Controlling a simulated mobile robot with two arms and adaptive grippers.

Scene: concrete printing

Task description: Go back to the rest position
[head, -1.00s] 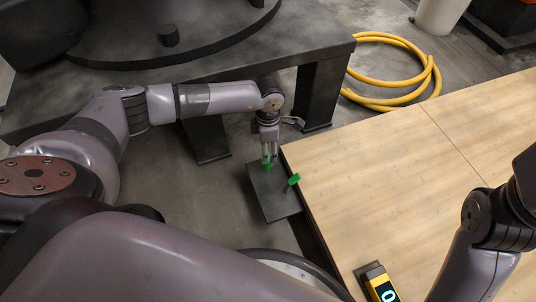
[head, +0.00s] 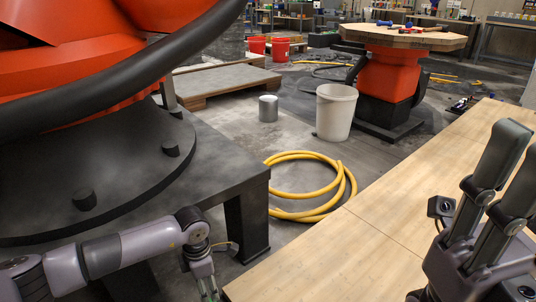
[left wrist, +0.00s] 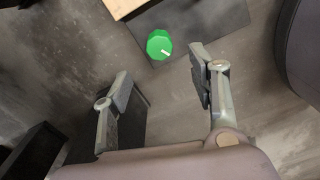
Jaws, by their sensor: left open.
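My left gripper (head: 210,295) is at the bottom edge of the head view, pointing down between the dark machine stand and the wooden table; its tips are cut off there. In the left wrist view its two fingers (left wrist: 160,82) are wide apart with nothing between them. A green faceted knob (left wrist: 158,44) with a white mark lies beyond the fingertips, over a dark flat plate (left wrist: 215,22). My right gripper (head: 512,150) is at the right of the head view, above the wooden table, with its fingers pointing up, apart and empty.
The wooden table (head: 365,240) fills the lower right. The dark stand (head: 215,160) of an orange machine is at left. A coiled yellow hose (head: 345,190), a white bucket (head: 336,112) and a grey cylinder (head: 268,108) are on the floor beyond.

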